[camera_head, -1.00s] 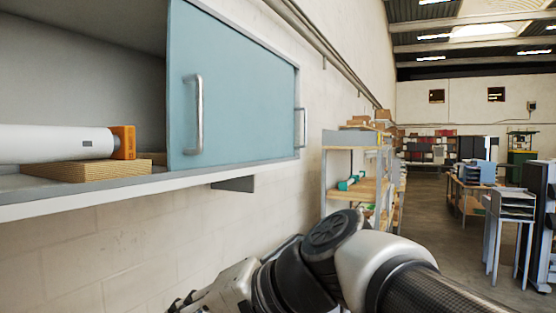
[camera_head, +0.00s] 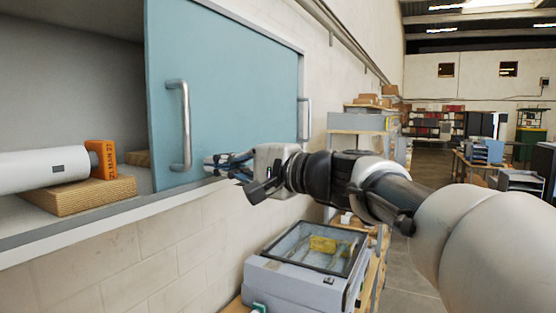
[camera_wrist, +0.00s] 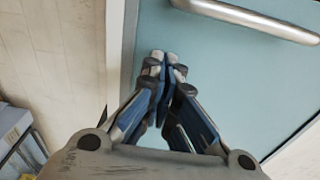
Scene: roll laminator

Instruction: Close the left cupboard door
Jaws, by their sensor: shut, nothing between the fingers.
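The wall cupboard's light blue door (camera_head: 232,85) covers the right part of the cupboard, and the left part stands open. A silver upright handle (camera_head: 182,125) is near the door's left edge. A second handle (camera_head: 304,120) shows at the far right. My gripper (camera_head: 214,166) is shut and empty, by the lower part of the door, to the right of the near handle. In the wrist view, my shut fingertips (camera_wrist: 164,66) point at the blue door panel (camera_wrist: 215,65), with a handle (camera_wrist: 255,17) above right of them. I cannot tell whether they touch the door.
In the open part, a white roll (camera_head: 45,168) with an orange end block (camera_head: 102,160) lies by a wooden block (camera_head: 82,195). Below my arm stands a grey machine with a clear lid (camera_head: 305,270). Shelving (camera_head: 360,123) stands beyond.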

